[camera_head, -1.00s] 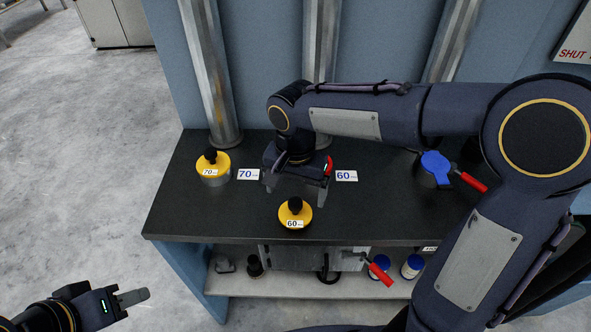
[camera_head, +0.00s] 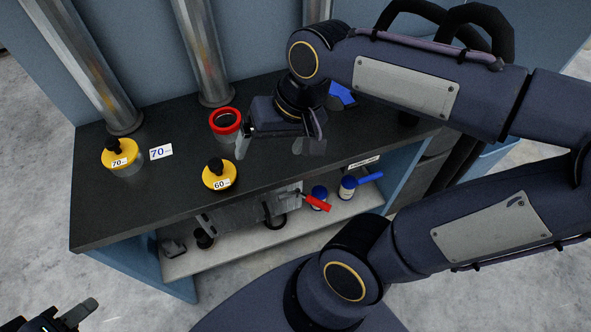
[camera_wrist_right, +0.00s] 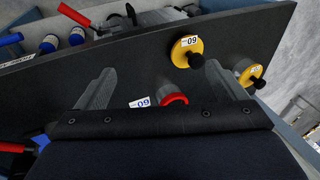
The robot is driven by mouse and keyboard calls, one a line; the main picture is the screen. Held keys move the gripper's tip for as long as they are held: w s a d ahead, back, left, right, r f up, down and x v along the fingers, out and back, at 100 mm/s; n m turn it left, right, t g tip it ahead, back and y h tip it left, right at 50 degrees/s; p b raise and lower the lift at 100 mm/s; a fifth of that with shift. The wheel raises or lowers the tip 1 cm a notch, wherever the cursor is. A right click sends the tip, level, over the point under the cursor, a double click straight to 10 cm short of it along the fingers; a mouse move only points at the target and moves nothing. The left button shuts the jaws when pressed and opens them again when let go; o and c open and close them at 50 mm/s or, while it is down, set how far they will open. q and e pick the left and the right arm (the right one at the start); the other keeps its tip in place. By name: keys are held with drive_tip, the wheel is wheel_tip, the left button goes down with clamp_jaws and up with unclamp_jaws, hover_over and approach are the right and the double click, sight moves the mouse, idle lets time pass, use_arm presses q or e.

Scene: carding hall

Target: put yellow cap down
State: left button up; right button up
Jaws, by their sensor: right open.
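The yellow cap marked 60 (camera_head: 219,175), with a black knob, rests on the black bench top near its front edge. It also shows in the right wrist view (camera_wrist_right: 187,52). A second yellow cap, marked 70 (camera_head: 118,155), sits on a grey cylinder to the left and shows in the wrist view (camera_wrist_right: 249,72). My right gripper (camera_head: 280,150) is open and empty, above the bench to the right of the 60 cap and apart from it. My left gripper (camera_head: 80,312) hangs low at the bottom left, away from the bench; its finger opening is unclear.
A red-rimmed open cylinder (camera_head: 225,122) stands behind the 60 cap, close to my right gripper. Metal pipes rise behind. The lower shelf (camera_head: 185,265) holds blue-capped jars.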

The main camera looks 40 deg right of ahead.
drive_tip(key=s+f+n+t, duration=0.2)
drive_tip(key=s+f, duration=0.1)
drive_tip(key=s, duration=0.3)
drive_tip(key=shift+d+f+t+y, duration=0.2)
drive_tip(key=shift+d+t+y, duration=0.1)
drive_tip(key=shift+d+t, duration=0.1)
